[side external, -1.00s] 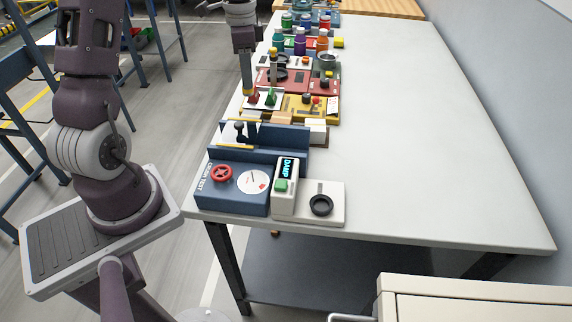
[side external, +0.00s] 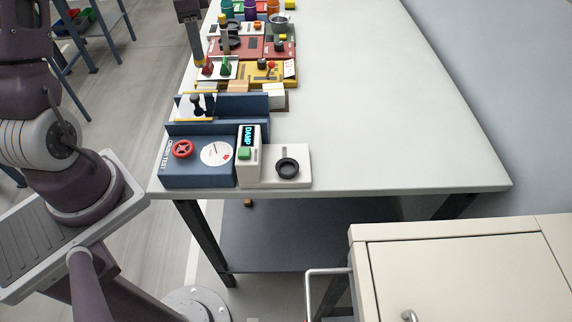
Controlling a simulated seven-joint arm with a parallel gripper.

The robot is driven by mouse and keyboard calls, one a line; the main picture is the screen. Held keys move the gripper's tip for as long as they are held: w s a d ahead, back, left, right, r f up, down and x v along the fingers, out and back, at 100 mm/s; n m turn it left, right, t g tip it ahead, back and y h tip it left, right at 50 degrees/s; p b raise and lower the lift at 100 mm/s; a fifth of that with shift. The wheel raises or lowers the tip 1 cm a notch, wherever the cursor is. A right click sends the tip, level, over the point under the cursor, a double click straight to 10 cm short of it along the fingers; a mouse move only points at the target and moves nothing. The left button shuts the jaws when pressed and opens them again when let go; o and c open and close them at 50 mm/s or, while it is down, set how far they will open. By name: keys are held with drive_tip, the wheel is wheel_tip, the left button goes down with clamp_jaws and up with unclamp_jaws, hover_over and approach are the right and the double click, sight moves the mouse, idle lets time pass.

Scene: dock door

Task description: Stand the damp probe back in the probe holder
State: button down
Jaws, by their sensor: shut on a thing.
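My gripper (side external: 188,12) is at the top edge of the side external view, over the far left of the bench, and partly cut off. It is shut on a slim rod with a yellow-orange lower part (side external: 197,47), likely the damp probe, pointing down. Its lower end is near a white block with red and green pieces; I cannot tell whether they touch. The damp meter (side external: 248,155) has a lit "DAMP" display and a green button. Beside it, a white base carries an empty black ring (side external: 287,168), likely the probe holder, at the bench's near end.
A blue test box (side external: 198,165) with a red handwheel and dial stands left of the meter. Blue rails, yellow and red boards (side external: 240,47), and several bottles line the bench's left side. The bench's right side (side external: 400,110) is clear. A cream cabinet (side external: 470,270) stands in front.

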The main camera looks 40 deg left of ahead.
drive_tip(key=s+d+r+m, duration=0.1)
drive_tip(key=d+m, duration=0.3)
drive_tip(key=d, duration=1.2)
drive_tip(key=s+d+r+m, duration=0.15)
drive_tip(key=d+m, duration=0.35)
drive_tip(key=d, duration=1)
drive_tip(key=f, duration=0.3)
drive_tip(key=d+f, duration=0.1)
drive_tip(key=f, duration=0.3)
drive_tip(key=s+f, duration=0.1)
drive_tip(key=f, duration=0.3)
drive_tip(key=shift+d, duration=0.25)
drive_tip(key=shift+f, duration=0.3)
drive_tip(key=c, duration=1.1)
unclamp_jaws()
drive_tip(key=shift+c, duration=0.2)
